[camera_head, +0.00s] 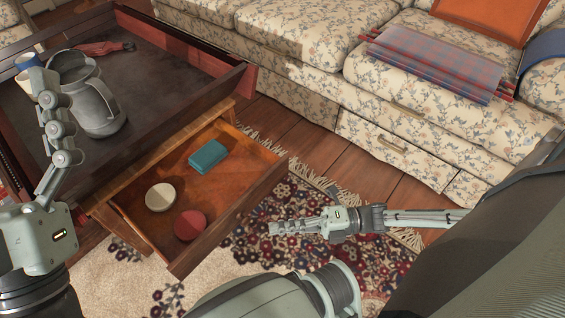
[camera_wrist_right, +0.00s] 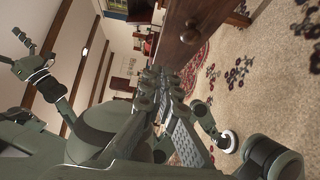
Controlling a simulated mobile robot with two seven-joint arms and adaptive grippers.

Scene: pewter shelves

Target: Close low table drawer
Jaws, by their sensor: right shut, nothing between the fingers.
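The low table's drawer (camera_head: 235,208) is pulled out in the head view, its front panel facing lower right. It holds a teal box (camera_head: 208,157), a cream round object (camera_head: 160,197) and a red round object (camera_head: 189,225). The wooden drawer front with a round knob (camera_wrist_right: 190,37) shows at the top of the right wrist view. My right gripper (camera_head: 272,228) is shut and empty, just outside the drawer front and apart from it in the picture. Its fingers (camera_wrist_right: 165,85) also show in the wrist view. My left gripper (camera_head: 47,98) is raised before the table's left part, fingers apart in the wrist view (camera_wrist_right: 25,52).
The table's tray top (camera_head: 165,88) holds a grey pitcher (camera_head: 92,105), cups (camera_head: 28,60) and a red item (camera_head: 103,47). A floral sofa (camera_head: 400,110) with a folded plaid cloth (camera_head: 430,62) stands behind. A patterned rug (camera_head: 262,258) lies before the drawer.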

